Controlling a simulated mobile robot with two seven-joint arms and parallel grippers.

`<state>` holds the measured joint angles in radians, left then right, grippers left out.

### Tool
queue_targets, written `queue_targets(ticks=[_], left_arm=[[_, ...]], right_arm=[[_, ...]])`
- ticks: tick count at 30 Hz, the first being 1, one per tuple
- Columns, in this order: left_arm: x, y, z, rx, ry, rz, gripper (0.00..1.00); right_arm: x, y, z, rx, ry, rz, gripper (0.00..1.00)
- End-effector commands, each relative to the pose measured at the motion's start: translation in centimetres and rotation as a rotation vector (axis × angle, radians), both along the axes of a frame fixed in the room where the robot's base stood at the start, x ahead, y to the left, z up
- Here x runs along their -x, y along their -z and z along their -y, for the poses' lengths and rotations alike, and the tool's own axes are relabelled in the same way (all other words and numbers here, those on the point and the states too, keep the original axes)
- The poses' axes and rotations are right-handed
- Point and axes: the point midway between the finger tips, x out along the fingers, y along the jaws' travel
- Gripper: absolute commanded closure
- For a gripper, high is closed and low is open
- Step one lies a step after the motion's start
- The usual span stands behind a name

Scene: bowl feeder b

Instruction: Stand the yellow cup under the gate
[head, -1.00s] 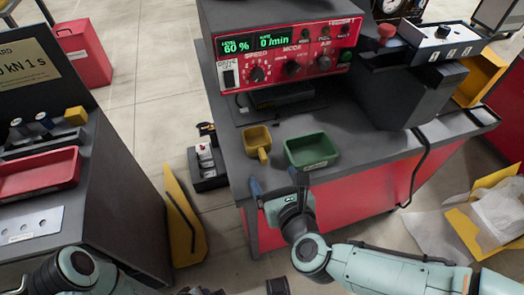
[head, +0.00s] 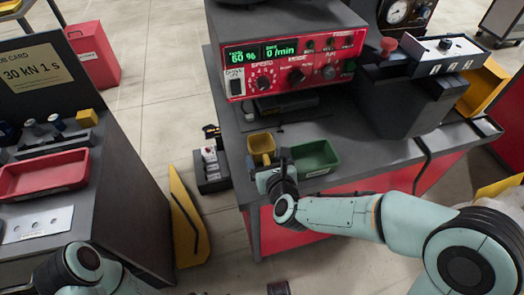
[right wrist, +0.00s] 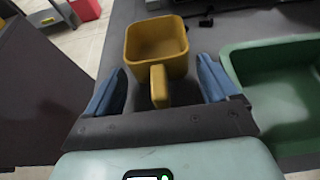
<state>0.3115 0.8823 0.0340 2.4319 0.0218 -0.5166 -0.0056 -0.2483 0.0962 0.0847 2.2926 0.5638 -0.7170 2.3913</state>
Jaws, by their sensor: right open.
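The yellow cup (head: 261,143) stands upright on the grey bench top near its left edge; it also shows in the right wrist view (right wrist: 156,42). Its handle points toward my right gripper. My right gripper (head: 267,170) is at the near side of the cup. In the right wrist view the open blue fingers (right wrist: 160,84) lie on either side of the handle, with gaps on both sides. The gate cannot be made out for certain; a dark low part (head: 286,104) sits under the red control box. My left gripper is not in view.
A green tray (head: 316,158) stands just right of the cup, close to my right gripper; it also shows in the right wrist view (right wrist: 235,72). The red control box (head: 290,66) stands behind. Bench space between cup and box is mostly clear.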

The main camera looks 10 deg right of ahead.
Motion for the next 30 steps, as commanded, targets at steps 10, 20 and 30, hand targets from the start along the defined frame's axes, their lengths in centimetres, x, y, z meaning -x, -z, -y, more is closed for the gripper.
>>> queue_targets(ticks=[10, 20, 30], left_arm=[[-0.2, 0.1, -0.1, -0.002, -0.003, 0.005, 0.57], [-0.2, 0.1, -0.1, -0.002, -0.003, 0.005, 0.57], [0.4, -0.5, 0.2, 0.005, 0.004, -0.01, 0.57]], right_arm=[[-1.5, 0.6, -0.1, 0.0, 0.0, 0.0, 0.13], [-1.4, 0.5, -0.1, 0.0, -0.001, 0.002, 0.74], [-1.5, -0.9, -0.1, 0.001, 0.0, 0.005, 0.74]])
